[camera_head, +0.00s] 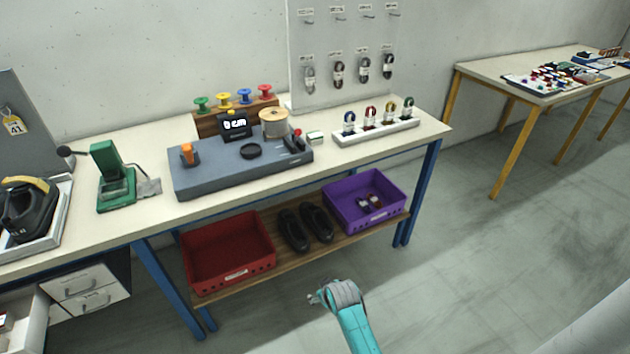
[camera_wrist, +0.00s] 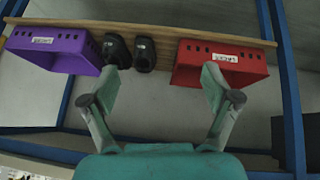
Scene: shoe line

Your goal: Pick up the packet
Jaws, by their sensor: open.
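My gripper (camera_head: 320,295) is in front of the bench, low and near the lower shelf. In the wrist view its two fingers (camera_wrist: 160,78) are spread wide with nothing between them. Which item is the packet is not certain. Two small banded packets (camera_head: 370,203) lie inside the purple crate (camera_head: 340,219); their contents are too small to read. Similar looped lace packets stand in a white rack (camera_head: 378,133) on the bench top, and others hang on the pegboard (camera_head: 335,30). The purple crate (camera_wrist: 52,62) shows in the wrist view, its inside hidden.
A red crate (camera_head: 228,275) and a pair of black shoes (camera_head: 306,228) share the wooden shelf (camera_head: 288,262) with the purple crate. Blue table legs (camera_head: 170,287) flank the shelf. The floor to the right is clear.

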